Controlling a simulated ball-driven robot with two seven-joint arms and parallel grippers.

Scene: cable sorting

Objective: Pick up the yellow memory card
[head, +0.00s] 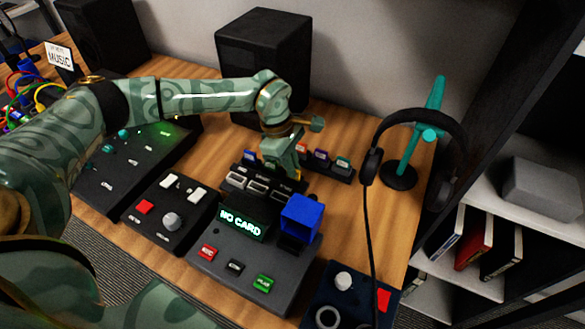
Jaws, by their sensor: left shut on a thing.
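My left gripper (283,168) points down over the middle of a dark card rack (331,172) at the back of the desk. My right gripper is out of view.
In front stands a recorder (262,260) reading "NO CARD", with a blue block (301,216) on it. Mixers (170,213) lie to the left. Headphones (372,165) hang on a teal stand (408,150) at the right, their cable running down. A black speaker (265,55) stands behind.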

